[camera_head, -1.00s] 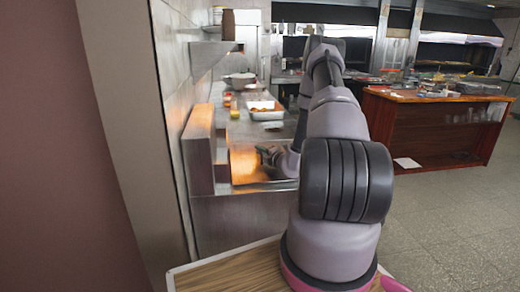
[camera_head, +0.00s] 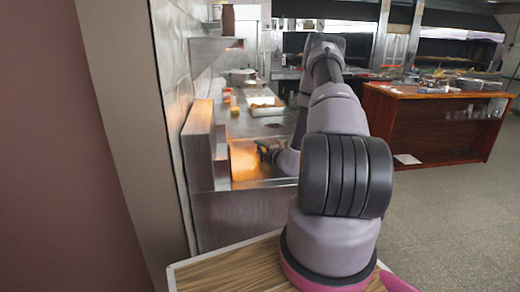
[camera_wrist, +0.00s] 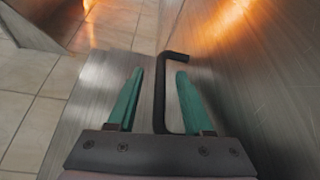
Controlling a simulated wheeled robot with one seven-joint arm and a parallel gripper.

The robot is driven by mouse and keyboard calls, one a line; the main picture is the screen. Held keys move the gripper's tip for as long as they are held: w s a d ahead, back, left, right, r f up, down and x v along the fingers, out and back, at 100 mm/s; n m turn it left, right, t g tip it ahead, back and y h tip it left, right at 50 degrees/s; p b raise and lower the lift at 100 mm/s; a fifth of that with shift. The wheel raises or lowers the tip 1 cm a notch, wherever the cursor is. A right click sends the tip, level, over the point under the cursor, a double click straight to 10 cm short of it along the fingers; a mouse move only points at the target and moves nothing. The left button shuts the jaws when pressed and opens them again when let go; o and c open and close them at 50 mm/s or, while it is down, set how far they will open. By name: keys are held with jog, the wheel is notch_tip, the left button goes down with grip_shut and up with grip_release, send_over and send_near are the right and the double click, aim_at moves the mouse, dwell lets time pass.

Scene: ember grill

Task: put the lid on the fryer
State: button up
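In the wrist view a black bracket-shaped handle (camera_wrist: 159,95) stands out from a brushed steel surface (camera_wrist: 245,90), which may be the lid; its full outline is not visible. My gripper (camera_wrist: 160,71) has its two green fingers apart, one on each side of the handle's long bar, with gaps showing between fingers and bar. In the head view my gripper (camera_head: 267,149) is low over the steel counter, beside the orange-glowing steel of what looks like the fryer (camera_head: 222,165). My arm hides part of this area, and I cannot make out a separate lid there.
A tall steel panel (camera_head: 198,140) stands along the wall left of the gripper. Farther back on the counter are a white tray (camera_head: 266,112) with food, small containers and a bowl (camera_head: 241,76). A wooden counter (camera_head: 430,125) stands to the right across open tiled floor.

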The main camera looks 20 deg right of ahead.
jog(key=s, duration=0.3)
jog(key=s+d, duration=0.1)
jog(key=s, duration=0.3)
jog(key=s+r, duration=0.1)
jog(key=s, duration=0.2)
jog(key=shift+s+d, duration=0.3)
jog(key=shift+d, duration=0.05)
jog(key=a+r+n+g+y, duration=0.4)
jog(key=a+r+n+y, duration=0.5)
jog(key=a+r+n, duration=0.5)
jog(key=s+a+r+n+g+y, duration=0.2)
jog(key=s+a+r+n+g, duration=0.65)
jog(key=a+r+n, duration=0.2)
jog(key=s+a+r+n+g+h, duration=0.1)
jog(key=s+r+n+h, duration=0.2)
jog(key=s+n, duration=0.3)
jog(key=s+r+n+g+h, duration=0.1)
jog(key=s+r+n+h, duration=0.15)
jog(key=s+n, duration=0.4)
jog(key=s+d+r+n+t+h, duration=0.5)
jog(key=r+n+h, duration=0.1)
jog(key=n, duration=0.3)
jog(key=shift+s+d+r, duration=0.2)
jog(key=shift+s+r, duration=0.05)
jog(key=shift+r, duration=0.3)
